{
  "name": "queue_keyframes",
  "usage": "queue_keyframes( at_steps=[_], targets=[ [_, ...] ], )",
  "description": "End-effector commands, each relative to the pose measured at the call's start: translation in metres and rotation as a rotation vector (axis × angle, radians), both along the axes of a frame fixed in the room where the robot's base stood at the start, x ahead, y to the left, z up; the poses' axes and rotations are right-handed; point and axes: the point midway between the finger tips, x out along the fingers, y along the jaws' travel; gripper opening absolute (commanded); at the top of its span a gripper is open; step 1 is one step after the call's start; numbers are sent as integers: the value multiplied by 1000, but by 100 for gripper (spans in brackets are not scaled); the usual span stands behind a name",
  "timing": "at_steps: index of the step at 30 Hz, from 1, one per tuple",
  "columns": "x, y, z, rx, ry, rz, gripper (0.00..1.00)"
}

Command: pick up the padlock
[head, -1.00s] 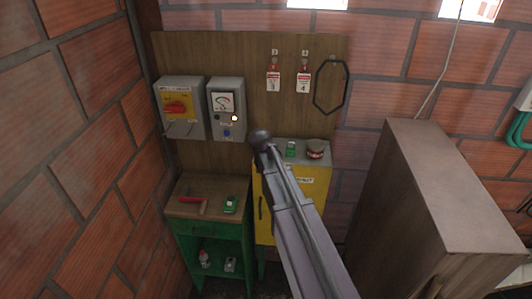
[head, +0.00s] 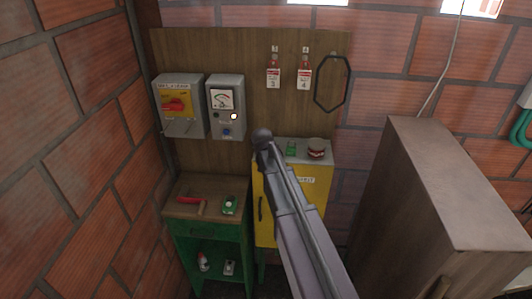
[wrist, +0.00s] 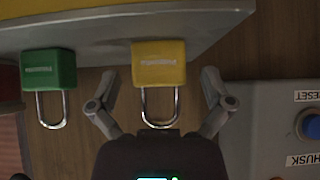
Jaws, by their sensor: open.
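In the wrist view a yellow padlock (wrist: 158,64) with a silver shackle is at the centre. It is at the edge of a grey top, its shackle pointing down in the picture. My gripper (wrist: 160,80) is open, one finger on each side of the padlock with gaps showing. A green padlock (wrist: 48,70) of the same kind is to its left, outside the fingers; a small green thing on the cabinet top, likely this padlock, shows in the head view (head: 291,149). In the head view my arm's end hides the yellow padlock.
The control box (wrist: 285,125) with a blue button is close to the right finger in the wrist view. A green bench (head: 190,212) stands left, a tall brown cabinet (head: 450,180) right.

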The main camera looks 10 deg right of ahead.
Motion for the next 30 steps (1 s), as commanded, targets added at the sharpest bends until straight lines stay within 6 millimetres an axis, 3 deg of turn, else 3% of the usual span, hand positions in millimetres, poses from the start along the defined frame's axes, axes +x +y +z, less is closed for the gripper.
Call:
queue_keyframes(
  at_steps=[17,26,27,30],
  targets=[
    [0,0,0,0,0,0,100],
    [0,0,0,0,0,0,14],
    [0,0,0,0,0,0,7],
    [0,0,0,0,0,0,7]
  ],
)
